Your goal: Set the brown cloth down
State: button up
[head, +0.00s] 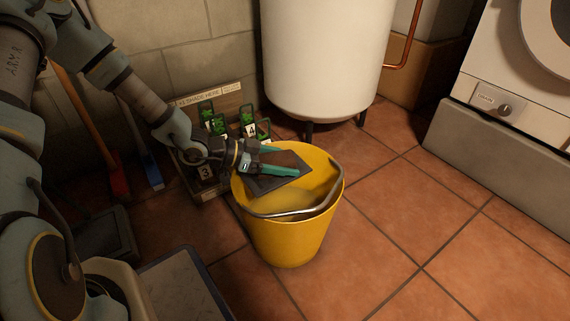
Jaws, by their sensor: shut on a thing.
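My gripper (287,162), with teal fingers, reaches in from the left over the yellow bucket (292,243). It is shut on the brown cloth (290,158). The cloth looks flat, brown between the fingers and darker grey below them. It is held at the bucket's opening, over its left and back part. I cannot tell whether the cloth touches the rim. The bucket stands upright on the floor with pale yellowish liquid inside, and its metal handle (290,212) lies across the front of the opening. Part of the cloth is hidden by the fingers.
A wooden rack (209,99) with numbered, green-marked items stands behind the bucket, left. A white tank (325,60) on legs is behind. A white machine (495,75) stands on a grey plinth (495,150) at right. Tiled floor (400,225) right of the bucket is clear.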

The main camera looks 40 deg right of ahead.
jog(key=shift+f, duration=0.1)
jog(key=o, duration=1.3)
jog(key=shift+c, duration=0.2)
